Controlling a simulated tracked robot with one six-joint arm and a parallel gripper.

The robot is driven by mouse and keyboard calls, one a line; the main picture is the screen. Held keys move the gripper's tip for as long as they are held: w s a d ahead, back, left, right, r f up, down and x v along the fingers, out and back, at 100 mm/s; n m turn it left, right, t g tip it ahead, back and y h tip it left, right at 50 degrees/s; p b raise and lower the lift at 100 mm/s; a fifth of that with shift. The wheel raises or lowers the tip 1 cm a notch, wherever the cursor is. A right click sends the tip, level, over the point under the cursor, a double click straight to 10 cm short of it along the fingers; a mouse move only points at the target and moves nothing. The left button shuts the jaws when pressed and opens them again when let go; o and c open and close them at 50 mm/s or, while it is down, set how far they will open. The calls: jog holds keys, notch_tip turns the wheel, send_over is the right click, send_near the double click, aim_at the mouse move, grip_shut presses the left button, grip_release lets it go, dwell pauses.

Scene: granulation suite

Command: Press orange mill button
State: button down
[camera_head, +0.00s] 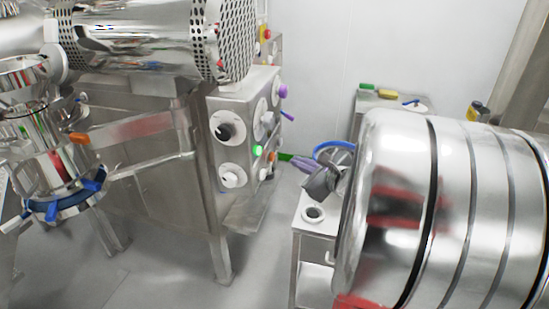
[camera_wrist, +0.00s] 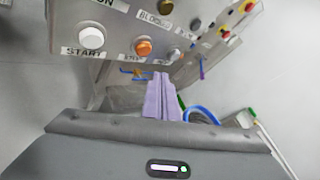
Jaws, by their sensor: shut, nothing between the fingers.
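An orange round button (camera_wrist: 143,47) shows on a grey panel in the wrist view, just right of a white button (camera_wrist: 91,37) labelled START. The label by the orange button is too small to read surely. My gripper (camera_wrist: 162,76) has its two purple fingers together and empty; the tips appear just below and right of the orange button. I see no clear contact. In the head view my gripper (camera_head: 297,162) is right of the steel control box (camera_head: 241,108). A small orange spot (camera_head: 262,174) shows low on that box; I cannot tell if it is the same button.
A large steel drum (camera_head: 400,215) fills the right side of the head view. A small steel table (camera_head: 312,240) stands left of it. A perforated drum (camera_head: 235,40) sits above the control box. Bare floor (camera_head: 262,270) lies between box and table.

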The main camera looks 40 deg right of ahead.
jog(key=shift+w+a, duration=0.9)
jog(key=shift+w, duration=0.4)
dwell(1.1)
jog(key=shift+w+a+r, duration=0.1)
jog(key=shift+w+a, duration=0.1)
jog(key=shift+a, duration=0.05)
jog(key=shift+w+a, duration=0.3)
jog(key=shift+w, duration=0.1)
dwell(1.2)
dwell(0.3)
jog(key=shift+s+d, duration=0.55)
jog(key=shift+s, duration=0.15)
jog(key=s+d, duration=0.1)
jog(key=s, duration=0.1)
jog(key=s+d, duration=0.2)
dwell(0.6)
